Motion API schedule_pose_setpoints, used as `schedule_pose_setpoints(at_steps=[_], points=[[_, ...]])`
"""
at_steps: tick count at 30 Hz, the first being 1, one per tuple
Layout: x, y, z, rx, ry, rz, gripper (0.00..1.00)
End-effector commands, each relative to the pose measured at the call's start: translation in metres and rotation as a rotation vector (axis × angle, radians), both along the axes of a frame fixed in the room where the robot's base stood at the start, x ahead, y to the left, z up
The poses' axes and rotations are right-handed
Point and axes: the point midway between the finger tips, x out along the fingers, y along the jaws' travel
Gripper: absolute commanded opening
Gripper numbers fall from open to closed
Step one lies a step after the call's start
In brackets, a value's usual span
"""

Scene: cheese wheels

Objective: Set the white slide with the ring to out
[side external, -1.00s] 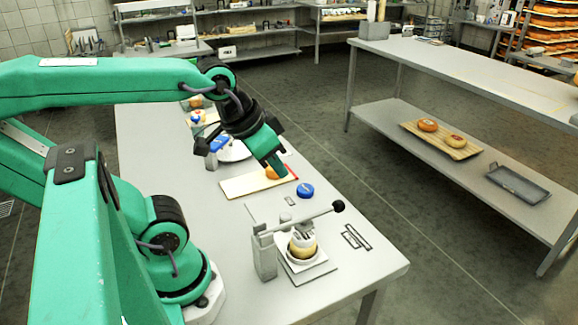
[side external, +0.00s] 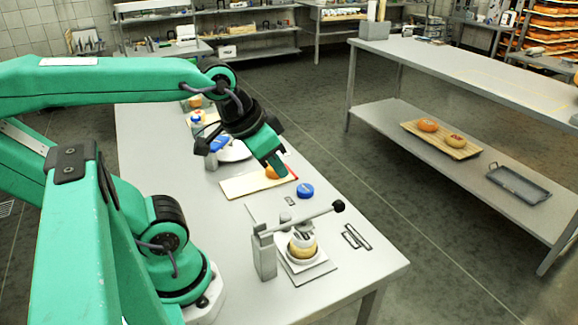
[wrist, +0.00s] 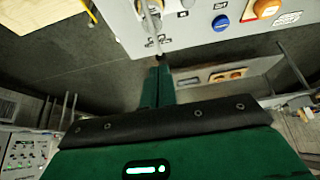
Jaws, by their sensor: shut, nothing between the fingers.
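I cannot clearly pick out a white slide with a ring in either view. A small grey-and-dark piece (side external: 290,201) lies flat on the table beside the blue disc (side external: 306,191); it is too small to identify. My gripper (side external: 282,171) points down over the near table, in front of an orange cheese (side external: 271,173) on a pale board (side external: 235,187). Its green fingers are together and empty. In the wrist view the shut fingers (wrist: 158,75) point toward the table edge, with the blue disc (wrist: 221,22) and orange cheese (wrist: 266,9) above them.
A press with a long lever and black knob (side external: 339,206) stands at the near end, over a pale cheese (side external: 302,251). Dark-outlined fittings (side external: 356,237) lie to its right. A white plate (side external: 236,152) sits behind my gripper. The second table (side external: 450,75) is across the aisle.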

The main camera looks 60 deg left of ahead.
Motion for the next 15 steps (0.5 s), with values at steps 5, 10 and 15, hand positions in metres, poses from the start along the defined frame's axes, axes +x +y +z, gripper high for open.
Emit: schedule_pose_setpoints(at_steps=[5, 10, 15], points=[[0.001, 0.001, -0.001, -0.001, 0.005, 0.005, 0.31], [0.006, 0.004, -0.007, -0.009, 0.034, 0.036, 0.50], [0.017, 0.013, -0.021, -0.027, 0.093, 0.103, 0.50]])
